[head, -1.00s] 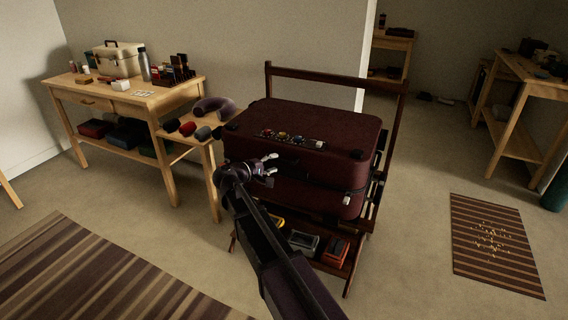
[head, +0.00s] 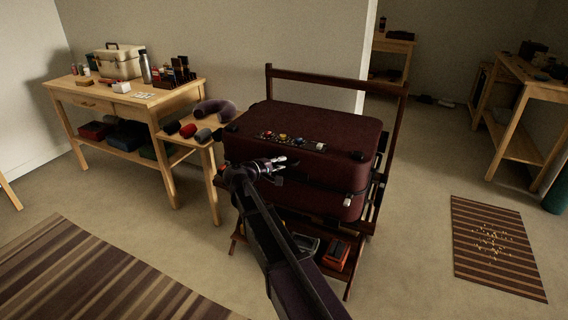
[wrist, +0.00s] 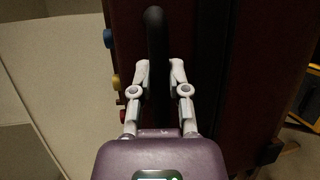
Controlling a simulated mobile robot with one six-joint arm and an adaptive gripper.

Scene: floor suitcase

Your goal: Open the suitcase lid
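The maroon suitcase (head: 325,120) lies flat on a wooden rack, its lid down. Its top carries a row of small coloured pieces, and a latch (head: 347,201) shows at the right of its front. The suitcase's maroon side (wrist: 235,60) fills the right of that view. I cannot tell whether the fingers touch the handle.
The rack (head: 335,78) has a back rail and a low shelf holding an orange box (head: 336,254). A wooden table (head: 125,100) with a side shelf stands close on the left. A striped mat (head: 492,245) lies at right.

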